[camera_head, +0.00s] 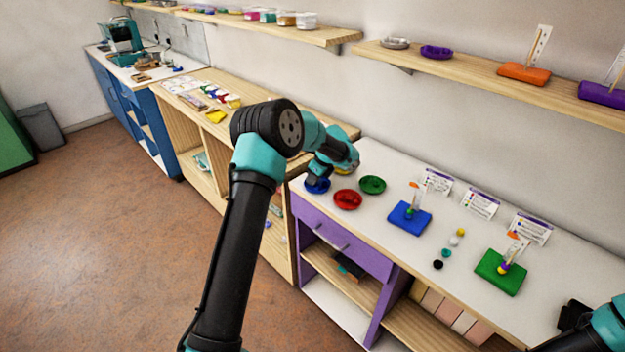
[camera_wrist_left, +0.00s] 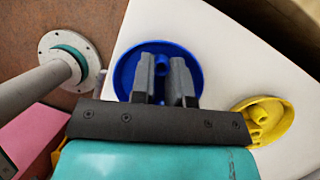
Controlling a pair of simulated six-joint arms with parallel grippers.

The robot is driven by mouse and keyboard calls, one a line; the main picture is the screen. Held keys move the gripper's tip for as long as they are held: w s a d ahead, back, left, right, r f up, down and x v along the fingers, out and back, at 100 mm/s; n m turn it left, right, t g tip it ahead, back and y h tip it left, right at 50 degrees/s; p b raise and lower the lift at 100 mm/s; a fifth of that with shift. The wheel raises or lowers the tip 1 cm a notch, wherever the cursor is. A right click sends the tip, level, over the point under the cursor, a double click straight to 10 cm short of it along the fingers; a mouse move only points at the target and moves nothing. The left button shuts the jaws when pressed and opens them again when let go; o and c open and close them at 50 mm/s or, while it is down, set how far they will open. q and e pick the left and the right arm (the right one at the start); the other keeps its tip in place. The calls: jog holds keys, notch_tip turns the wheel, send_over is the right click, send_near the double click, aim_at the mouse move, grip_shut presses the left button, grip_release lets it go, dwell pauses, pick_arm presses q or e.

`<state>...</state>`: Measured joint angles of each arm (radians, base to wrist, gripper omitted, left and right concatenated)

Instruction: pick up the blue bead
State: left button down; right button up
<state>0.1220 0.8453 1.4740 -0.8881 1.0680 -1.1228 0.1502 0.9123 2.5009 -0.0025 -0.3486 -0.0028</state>
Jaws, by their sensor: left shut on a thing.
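The blue bead (camera_wrist_left: 161,62) shows in the left wrist view between my left fingertips, over the blue dish (camera_wrist_left: 128,80). The blue dish (camera_head: 317,188) stands at the left end of the white tabletop in the head view. My left gripper (camera_head: 318,180) points down at this dish and is shut on the blue bead; the fingers (camera_wrist_left: 162,72) hide part of the dish. In the head view the bead is hidden. A dark part of my right arm, perhaps the gripper (camera_head: 575,314), shows at the lower right, too unclear to read its jaws.
A red dish (camera_head: 347,200) and a green dish (camera_head: 373,184) stand right of the blue one. A yellow dish (camera_wrist_left: 287,118) holds yellow beads. A blue peg board (camera_head: 408,219), a green peg board (camera_head: 500,276) and several loose beads (camera_head: 446,253) are farther right.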

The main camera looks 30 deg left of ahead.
pick_arm(q)
jog(key=shift+r, duration=1.5)
jog(key=shift+s+d+r, duration=0.1)
jog(key=shift+s+r, duration=0.1)
jog(key=shift+s, duration=0.05)
jog(key=s+d+r, duration=0.1)
jog(key=s+d, duration=0.7)
jog(key=s, duration=0.5)
jog(key=shift+r, duration=0.25)
jog(key=shift+d, duration=0.1)
